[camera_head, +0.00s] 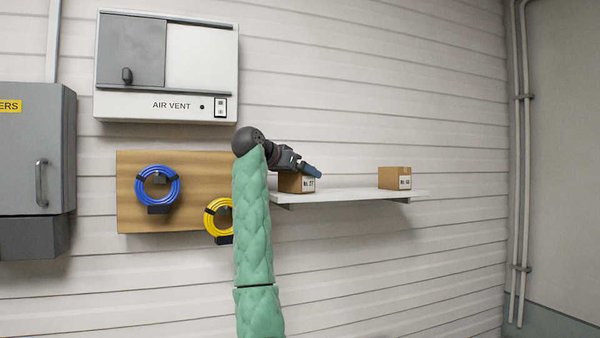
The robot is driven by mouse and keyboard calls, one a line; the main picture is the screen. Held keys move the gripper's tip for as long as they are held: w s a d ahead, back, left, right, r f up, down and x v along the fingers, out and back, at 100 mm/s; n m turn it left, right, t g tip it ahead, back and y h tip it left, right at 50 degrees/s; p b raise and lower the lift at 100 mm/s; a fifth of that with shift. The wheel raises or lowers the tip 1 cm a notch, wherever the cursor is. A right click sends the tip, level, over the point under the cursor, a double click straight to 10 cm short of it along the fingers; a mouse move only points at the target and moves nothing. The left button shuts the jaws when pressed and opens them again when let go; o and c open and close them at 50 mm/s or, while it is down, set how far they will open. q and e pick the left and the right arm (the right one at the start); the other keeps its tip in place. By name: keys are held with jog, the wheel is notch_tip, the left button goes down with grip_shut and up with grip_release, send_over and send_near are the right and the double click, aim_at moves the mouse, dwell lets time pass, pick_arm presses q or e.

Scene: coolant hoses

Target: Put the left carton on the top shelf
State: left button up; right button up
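The left carton (296,184) is a small brown box with a white label on its front. It stands at the left end of a white wall shelf (350,196), the only shelf in view. A second brown carton (395,178) with a white label stands near the shelf's right end. My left arm, in a green sleeve, rises just left of centre and bends right at the top. My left gripper (311,170) is at the left carton's top, overlapping it in the picture; contact and finger opening are unclear. My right gripper is not in view.
A wooden board (128,190) holds a blue hose coil (140,200) and a yellow one (209,218), partly behind my arm. An air vent box (175,105) hangs above, a grey cabinet (25,150) at left. Pipes (519,150) run down the right corner. The shelf is clear between the cartons.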

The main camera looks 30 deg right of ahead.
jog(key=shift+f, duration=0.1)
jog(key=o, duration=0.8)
pick_arm(q)
jog(key=shift+a+f, duration=0.1)
pick_arm(e)
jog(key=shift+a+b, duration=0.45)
jog(key=shift+b, duration=0.05)
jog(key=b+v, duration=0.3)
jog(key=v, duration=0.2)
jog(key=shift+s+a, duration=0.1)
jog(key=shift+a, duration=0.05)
pick_arm(q)
jog(key=w+d+f+b, duration=0.1)
jog(key=w+f+b, duration=0.2)
jog(key=w, duration=0.6)
jog(key=shift+w+d+t, duration=0.25)
jog(key=shift+d+t, duration=0.15)
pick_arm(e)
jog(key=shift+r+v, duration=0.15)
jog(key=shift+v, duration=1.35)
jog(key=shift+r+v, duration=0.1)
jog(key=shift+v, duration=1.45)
pick_arm(q)
jog(key=shift+f, duration=0.1)
